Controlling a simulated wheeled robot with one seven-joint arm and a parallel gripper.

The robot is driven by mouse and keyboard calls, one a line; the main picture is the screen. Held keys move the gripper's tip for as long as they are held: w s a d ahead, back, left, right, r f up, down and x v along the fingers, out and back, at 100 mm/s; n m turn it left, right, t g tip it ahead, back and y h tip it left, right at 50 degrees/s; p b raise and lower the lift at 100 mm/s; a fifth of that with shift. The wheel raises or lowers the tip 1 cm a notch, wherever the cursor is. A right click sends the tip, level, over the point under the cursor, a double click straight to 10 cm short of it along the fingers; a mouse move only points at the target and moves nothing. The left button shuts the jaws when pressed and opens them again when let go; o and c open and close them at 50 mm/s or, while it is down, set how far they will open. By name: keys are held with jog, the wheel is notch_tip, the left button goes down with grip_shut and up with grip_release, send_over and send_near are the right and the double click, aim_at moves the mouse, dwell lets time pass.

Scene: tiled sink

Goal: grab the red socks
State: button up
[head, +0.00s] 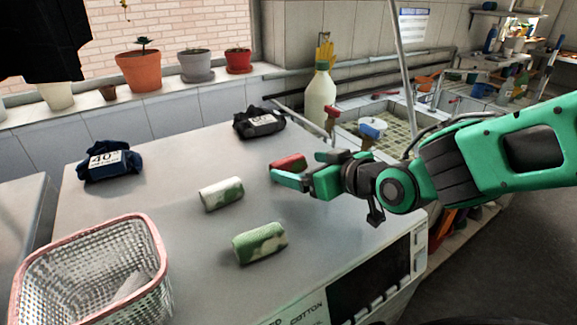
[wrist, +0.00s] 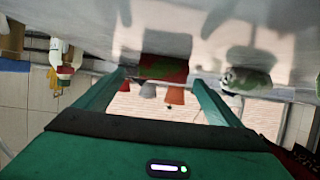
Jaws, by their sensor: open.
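The red socks (head: 287,161) are a small red roll with some green, lying on the grey machine top (head: 200,265). My gripper (head: 306,171) is open beside them, reaching in from the right and low over the top. Its near finger hides part of their lower side in the head view. In the wrist view the red socks (wrist: 163,68) appear beyond and between the two spread fingertips of my gripper (wrist: 160,78). I cannot tell whether any finger touches them.
Two white-and-green rolls (head: 222,194) (head: 260,243) lie nearer and left. A blue bundle (head: 110,161) and a black bundle (head: 259,122) lie further back. A pink-rimmed basket (head: 152,232) stands front left. A bottle (head: 320,97) stands behind my gripper, by the sink.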

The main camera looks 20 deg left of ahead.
aim_at(294, 165)
jog(key=shift+x, duration=2.7)
jog(key=shift+s, duration=0.15)
jog(key=c, duration=1.1)
